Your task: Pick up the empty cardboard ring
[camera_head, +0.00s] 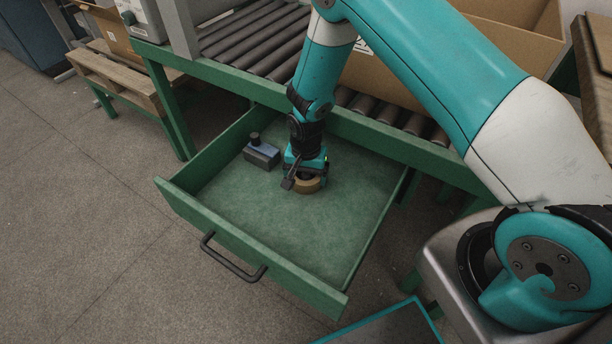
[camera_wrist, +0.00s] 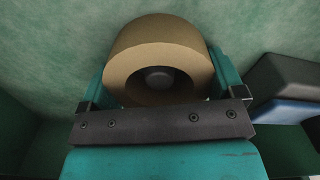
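The tan cardboard ring (camera_head: 309,185) is low in the open green drawer, right at my gripper. In the wrist view the ring (camera_wrist: 160,45) shows large at the top middle, its round opening facing the camera, with a small dark grey round thing inside the opening. My gripper (camera_head: 301,184) points down into the drawer, its fingers partly hidden in the head view. In the wrist view my gripper (camera_wrist: 160,85) has one teal finger at each side of the ring, both very close to it. Whether they press on it I cannot tell.
A dark grey and blue block-shaped object (camera_head: 262,154) lies in the drawer left of my gripper; it also shows in the wrist view (camera_wrist: 285,90). The drawer (camera_head: 240,265) has raised walls. A roller conveyor (camera_head: 250,38) and cardboard box (camera_head: 385,78) stand behind. The drawer's front floor is clear.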

